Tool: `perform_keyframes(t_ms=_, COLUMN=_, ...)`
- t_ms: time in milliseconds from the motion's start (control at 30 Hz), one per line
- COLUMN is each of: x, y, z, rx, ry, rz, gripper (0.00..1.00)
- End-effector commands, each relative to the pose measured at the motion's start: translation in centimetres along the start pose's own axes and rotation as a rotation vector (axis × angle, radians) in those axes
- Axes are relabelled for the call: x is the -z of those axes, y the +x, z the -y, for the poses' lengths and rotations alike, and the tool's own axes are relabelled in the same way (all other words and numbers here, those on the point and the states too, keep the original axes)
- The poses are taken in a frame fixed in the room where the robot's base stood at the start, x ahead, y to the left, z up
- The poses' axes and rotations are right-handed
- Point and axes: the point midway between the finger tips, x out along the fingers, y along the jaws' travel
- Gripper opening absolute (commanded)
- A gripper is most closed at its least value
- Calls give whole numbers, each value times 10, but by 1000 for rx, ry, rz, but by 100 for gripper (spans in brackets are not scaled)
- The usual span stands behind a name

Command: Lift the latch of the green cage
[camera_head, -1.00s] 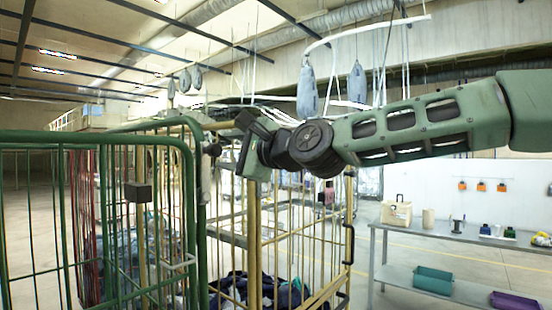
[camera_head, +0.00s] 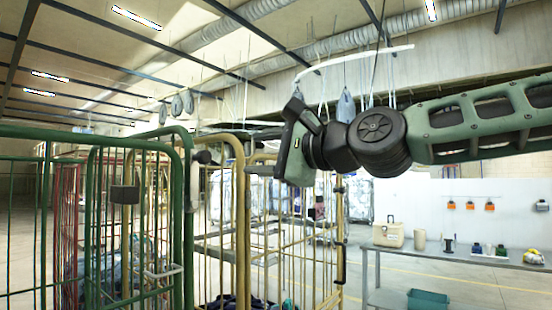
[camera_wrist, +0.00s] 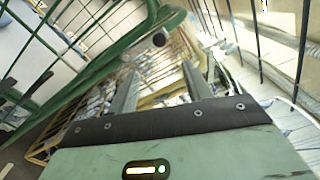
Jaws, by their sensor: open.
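The green cage (camera_head: 187,240) stands at the left in the head view, its tube frame upright. A dark round knob (camera_head: 204,157) and a metal latch piece (camera_head: 193,187) sit at its right post. In the wrist view, the green tube (camera_wrist: 110,50) crosses the upper left, with the dark knob (camera_wrist: 158,40) beyond the fingertips. My gripper (camera_head: 250,152) is to the right of the post, pointing left, apart from the knob. Its two fingers (camera_wrist: 158,72) are spread, with nothing held between them.
A yellow cage (camera_head: 243,215) stands just right of the green one, beneath my gripper. A table (camera_head: 455,255) with a beige box (camera_head: 389,234) and small items is at the right. Grey bags (camera_head: 345,106) hang from overhead rails behind my arm.

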Motion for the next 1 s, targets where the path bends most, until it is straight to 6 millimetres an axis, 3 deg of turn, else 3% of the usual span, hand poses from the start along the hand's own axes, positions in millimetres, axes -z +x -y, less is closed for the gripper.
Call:
perform_keyframes(t_ms=400, x=1, y=-30, z=0, rx=0, ry=1, rz=-2, gripper=50)
perform_keyframes(t_ms=1000, x=0, y=-31, z=0, rx=0, ry=0, rz=0, gripper=50)
